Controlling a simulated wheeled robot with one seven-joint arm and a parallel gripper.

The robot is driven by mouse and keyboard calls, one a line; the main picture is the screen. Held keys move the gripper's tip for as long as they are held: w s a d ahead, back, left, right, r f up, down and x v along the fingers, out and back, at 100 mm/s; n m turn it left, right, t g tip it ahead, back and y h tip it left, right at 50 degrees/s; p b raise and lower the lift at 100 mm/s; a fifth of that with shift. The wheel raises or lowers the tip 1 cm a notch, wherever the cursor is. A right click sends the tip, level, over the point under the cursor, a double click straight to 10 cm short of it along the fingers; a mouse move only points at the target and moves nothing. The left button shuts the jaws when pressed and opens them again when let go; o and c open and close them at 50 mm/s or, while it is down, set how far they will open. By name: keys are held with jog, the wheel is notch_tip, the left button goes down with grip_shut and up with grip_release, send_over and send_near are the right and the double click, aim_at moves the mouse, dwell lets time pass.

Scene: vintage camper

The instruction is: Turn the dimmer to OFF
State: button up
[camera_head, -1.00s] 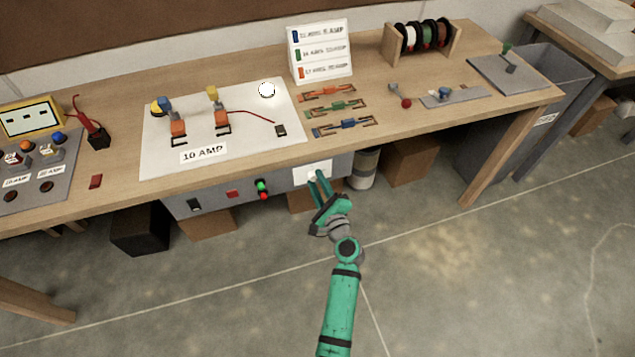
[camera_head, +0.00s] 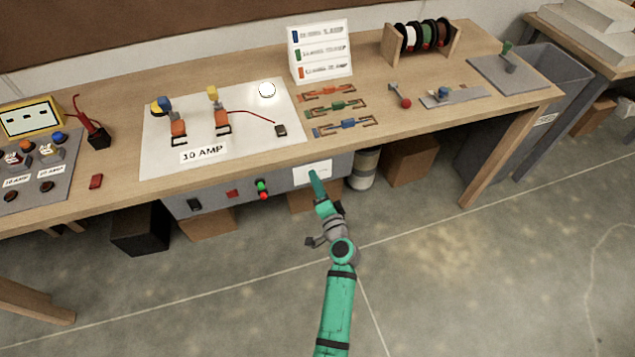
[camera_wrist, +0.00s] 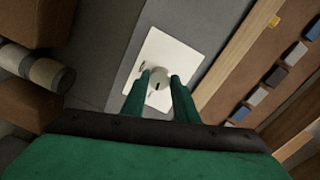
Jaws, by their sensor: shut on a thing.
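The dimmer is a white square plate (camera_head: 312,172) on the grey front panel under the bench's front edge. In the wrist view the dimmer plate (camera_wrist: 183,52) shows tilted, with a round pale knob (camera_wrist: 160,82) at its middle. A short dark line shows on the knob, and small dark marks on the plate are too small to read. My gripper (camera_wrist: 161,77) has its green fingers on either side of the knob and is shut on it. In the head view my gripper (camera_head: 314,178) covers the knob.
A red switch (camera_head: 232,194) and green and red buttons (camera_head: 262,189) are left of the dimmer. A grey can (camera_head: 363,168) and cardboard box (camera_head: 410,160) stand under the bench.

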jog(key=n, duration=0.4)
jog(key=shift+s+a+f, duration=0.1)
jog(key=shift+a+f, duration=0.05)
jog(key=shift+f+n+t+h, duration=0.1)
jog(key=shift+n+t+h, duration=0.3)
jog(key=shift+n, duration=5.5)
jog(key=o, duration=1.1)
jog(key=shift+d, duration=0.2)
